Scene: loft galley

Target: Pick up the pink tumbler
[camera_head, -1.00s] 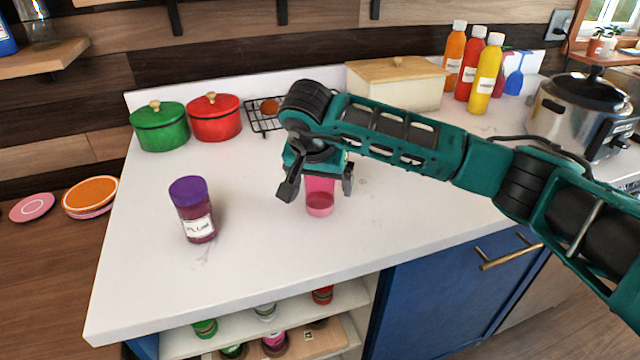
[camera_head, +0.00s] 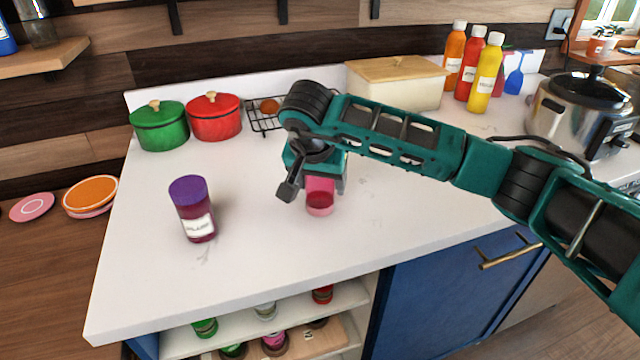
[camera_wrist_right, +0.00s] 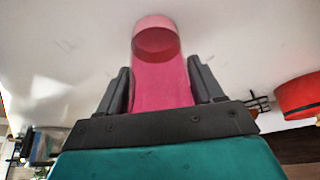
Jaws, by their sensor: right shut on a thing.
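The pink tumbler (camera_head: 320,199) is on the white counter, below my right gripper (camera_head: 312,192) in the head view. Its upper part is hidden by the gripper. In the right wrist view the pink tumbler (camera_wrist_right: 160,70) stands between the two dark fingers of my right gripper (camera_wrist_right: 163,90), which is shut on it. I cannot tell whether its base touches the counter. My left gripper is not in view.
A jar with a purple lid (camera_head: 193,208) stands to the left on the counter. A green pot (camera_head: 160,127), a red pot (camera_head: 214,119) and a black wire rack (camera_head: 262,121) are behind. The front middle of the counter (camera_head: 270,255) is clear.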

